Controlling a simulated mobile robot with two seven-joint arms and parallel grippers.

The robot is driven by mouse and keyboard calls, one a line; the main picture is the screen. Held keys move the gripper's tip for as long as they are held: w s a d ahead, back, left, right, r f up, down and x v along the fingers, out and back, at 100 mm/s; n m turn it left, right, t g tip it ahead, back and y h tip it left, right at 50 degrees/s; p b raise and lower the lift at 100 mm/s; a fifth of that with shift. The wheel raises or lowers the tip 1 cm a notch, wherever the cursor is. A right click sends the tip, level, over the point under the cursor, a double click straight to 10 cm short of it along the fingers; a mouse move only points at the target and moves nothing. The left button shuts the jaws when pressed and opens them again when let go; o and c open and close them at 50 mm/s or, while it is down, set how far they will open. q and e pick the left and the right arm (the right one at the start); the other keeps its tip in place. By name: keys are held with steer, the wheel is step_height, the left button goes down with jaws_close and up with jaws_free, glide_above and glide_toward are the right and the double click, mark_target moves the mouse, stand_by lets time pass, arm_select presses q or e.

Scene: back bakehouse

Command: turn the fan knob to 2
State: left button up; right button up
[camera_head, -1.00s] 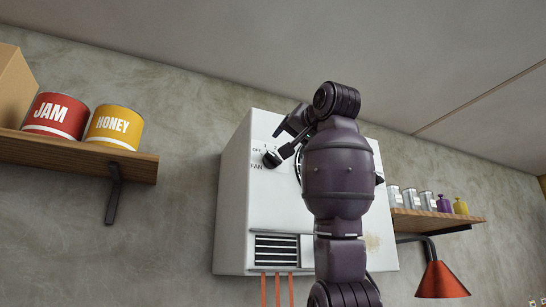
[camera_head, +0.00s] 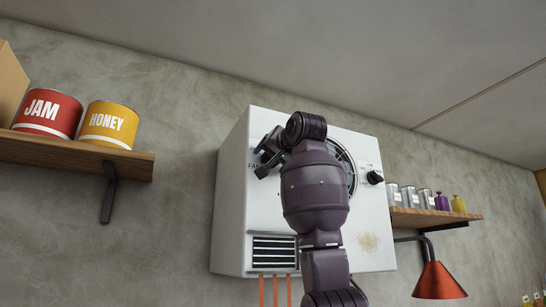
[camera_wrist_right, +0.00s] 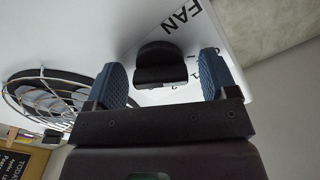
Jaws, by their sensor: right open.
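The fan knob is black and sits on the front of a white wall unit (camera_head: 230,215). In the head view my right gripper (camera_head: 262,158) covers the knob at the unit's upper left. In the right wrist view the knob (camera_wrist_right: 163,62) shows below the FAN lettering, in the gap between the blue pads of my right gripper (camera_wrist_right: 165,80). The jaws are open, one pad on each side of the knob with room between. Scale marks show beside the knob, but I cannot read its setting. My left gripper is not in view.
A round fan grille (camera_wrist_right: 48,100) lies beside the knob. Another black knob (camera_head: 375,177) is at the unit's right. Shelves with jam (camera_head: 47,113) and honey (camera_head: 107,123) tins, and small canisters, flank the unit. A red lamp (camera_head: 438,281) hangs at lower right.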

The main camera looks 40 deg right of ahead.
steer(key=c, duration=0.9)
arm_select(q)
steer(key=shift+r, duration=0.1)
arm_select(e)
steer(key=shift+c, duration=0.2)
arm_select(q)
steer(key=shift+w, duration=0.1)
arm_select(e)
steer(key=m+b, duration=0.1)
steer(key=m, duration=0.1)
steer(key=shift+m, duration=0.4)
steer(key=m+b, duration=0.1)
steer(key=m, duration=0.8)
steer(key=shift+b, duration=0.35)
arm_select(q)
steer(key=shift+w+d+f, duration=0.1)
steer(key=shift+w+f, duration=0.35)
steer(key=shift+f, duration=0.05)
arm_select(e)
steer(key=shift+m, duration=1.9)
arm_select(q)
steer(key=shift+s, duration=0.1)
arm_select(e)
steer(key=o, duration=0.9)
